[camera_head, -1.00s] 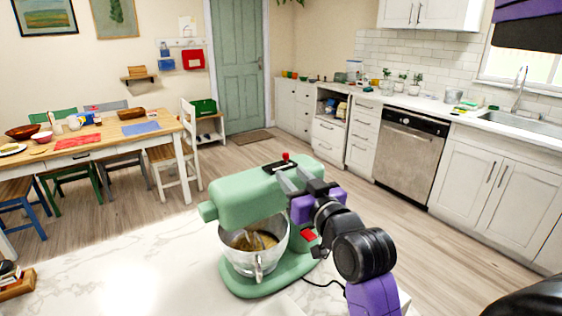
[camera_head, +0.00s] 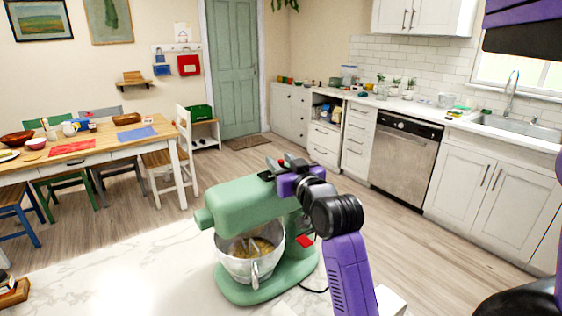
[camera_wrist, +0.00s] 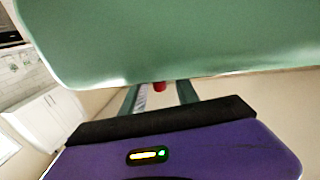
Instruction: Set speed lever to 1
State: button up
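A green stand mixer (camera_head: 240,208) stands on the white marble counter, with a metal bowl (camera_head: 248,262) holding a yellowish mix under its head. A small red knob (camera_head: 281,162) shows at the top of the mixer head beside my gripper (camera_head: 279,168); I take it as the speed lever. Its setting cannot be read. In the wrist view the red knob (camera_wrist: 159,87) shows between my two separated fingers, partly behind the mixer's green body (camera_wrist: 190,40). My gripper (camera_wrist: 160,96) is open, with its fingertips hidden behind that body. Contact with the knob cannot be told.
A red part (camera_head: 304,241) shows on the mixer's lower side, near my arm. A dark cord (camera_head: 313,289) runs along the counter (camera_head: 130,270) on the right. The counter left of the mixer is mostly clear. A dining table (camera_head: 90,147) and chairs stand beyond.

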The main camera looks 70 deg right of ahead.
grip_shut()
dwell(1.4)
